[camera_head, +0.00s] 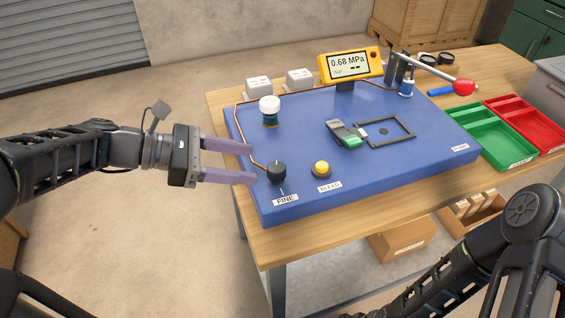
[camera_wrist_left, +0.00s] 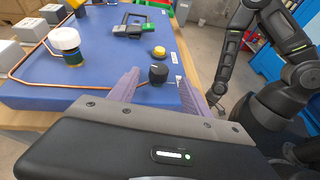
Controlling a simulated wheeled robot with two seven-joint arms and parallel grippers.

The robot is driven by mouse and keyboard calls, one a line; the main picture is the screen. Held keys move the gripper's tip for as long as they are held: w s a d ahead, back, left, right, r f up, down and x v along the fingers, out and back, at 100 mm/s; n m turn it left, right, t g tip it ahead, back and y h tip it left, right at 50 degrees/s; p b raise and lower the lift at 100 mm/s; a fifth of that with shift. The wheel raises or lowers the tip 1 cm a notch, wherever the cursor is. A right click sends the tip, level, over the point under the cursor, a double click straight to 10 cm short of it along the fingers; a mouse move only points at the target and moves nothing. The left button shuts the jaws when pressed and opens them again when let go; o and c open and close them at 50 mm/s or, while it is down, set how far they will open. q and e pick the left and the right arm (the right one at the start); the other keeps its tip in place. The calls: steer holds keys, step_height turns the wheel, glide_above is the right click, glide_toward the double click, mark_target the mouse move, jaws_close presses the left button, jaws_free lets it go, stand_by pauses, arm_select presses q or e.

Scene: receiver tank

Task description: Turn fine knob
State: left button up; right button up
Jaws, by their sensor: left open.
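The fine knob (camera_head: 277,172) is a black round knob at the front left corner of the blue panel (camera_head: 400,165), behind a "FINE" label (camera_head: 286,199). My left gripper (camera_head: 250,163) is open, with its two purple fingers pointing right toward the knob. In the left wrist view the knob (camera_wrist_left: 158,73) shows ahead, between the lines of the two fingers (camera_wrist_left: 157,82). I cannot tell whether the fingers touch it. My right arm enters at the lower right of the head view, but its gripper is out of frame.
A yellow bleed button (camera_head: 321,168) sits right of the knob, and a white-topped knob (camera_head: 269,105) behind it. A yellow gauge (camera_head: 350,64) reads 0.68 MPa. A grey-green device (camera_head: 343,134) lies beside a dark frame (camera_head: 388,130). Green (camera_head: 491,146) and red (camera_head: 533,122) trays stand right.

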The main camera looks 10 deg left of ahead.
mark_target(275, 167)
arm_select(q)
steer(key=shift+f, duration=0.1)
steer(key=b+x, duration=0.1)
steer(key=x, duration=0.6)
steer(key=shift+w+d+f, duration=0.1)
steer(key=shift+d, duration=0.25)
jaws_close()
stand_by(0.5)
